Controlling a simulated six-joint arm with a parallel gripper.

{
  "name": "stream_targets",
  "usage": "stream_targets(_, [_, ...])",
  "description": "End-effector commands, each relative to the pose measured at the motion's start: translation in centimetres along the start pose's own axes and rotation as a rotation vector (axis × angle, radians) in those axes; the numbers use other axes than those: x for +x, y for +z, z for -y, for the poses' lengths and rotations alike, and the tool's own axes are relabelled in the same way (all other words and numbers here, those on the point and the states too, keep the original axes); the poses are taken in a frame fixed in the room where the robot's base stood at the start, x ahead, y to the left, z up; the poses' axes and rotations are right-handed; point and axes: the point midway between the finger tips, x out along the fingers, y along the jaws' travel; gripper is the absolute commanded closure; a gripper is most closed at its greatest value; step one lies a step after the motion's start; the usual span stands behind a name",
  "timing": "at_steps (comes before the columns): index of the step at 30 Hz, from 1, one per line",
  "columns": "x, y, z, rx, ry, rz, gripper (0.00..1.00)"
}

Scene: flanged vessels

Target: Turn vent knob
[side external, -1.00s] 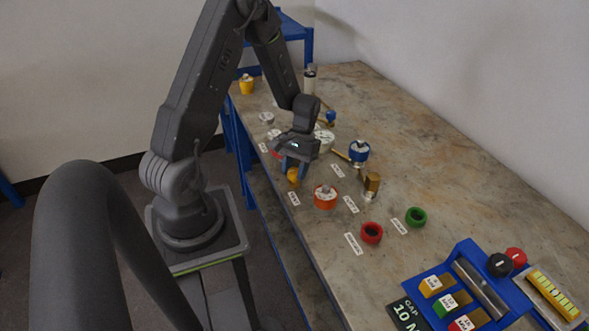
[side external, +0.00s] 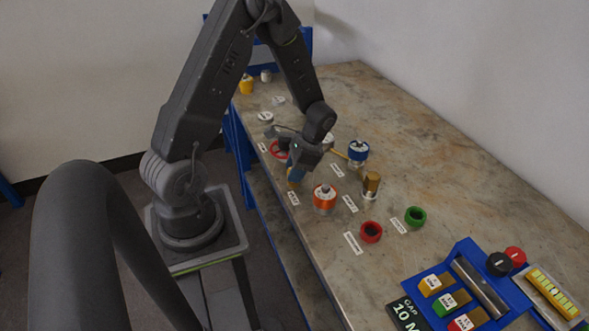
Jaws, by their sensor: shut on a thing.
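My gripper (side external: 295,183) points down at the near edge of the stone-topped bench, with its fingers around a small yellow knob (side external: 292,186). The gripper is shut on the knob and hides most of it. I take this to be the vent knob, but its label (side external: 293,198) is too small to read. An orange vessel with a white top (side external: 325,200) stands just to the right of the fingers.
A red ring (side external: 279,150) lies behind the gripper. A blue-flanged vessel (side external: 358,152) and a brass fitting (side external: 371,185) stand to the right. Red (side external: 371,232) and green (side external: 415,217) rings lie nearer the blue tool tray (side external: 462,252).

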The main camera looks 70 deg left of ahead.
Motion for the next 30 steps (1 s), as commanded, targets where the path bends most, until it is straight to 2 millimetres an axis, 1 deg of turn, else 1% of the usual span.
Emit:
stream_targets(6, [-0.11,-0.04,-0.07,0.186,-0.08,-0.002,0.86])
stream_targets(15, [-0.1,-0.04,-0.12,0.386,-0.163,-0.003,0.86])
stream_targets(21, [-0.09,-0.01,-0.14,0.465,-0.196,-0.003,0.86])
stream_targets(30, [-0.08,-0.02,-0.14,0.51,-0.214,-0.003,0.86])
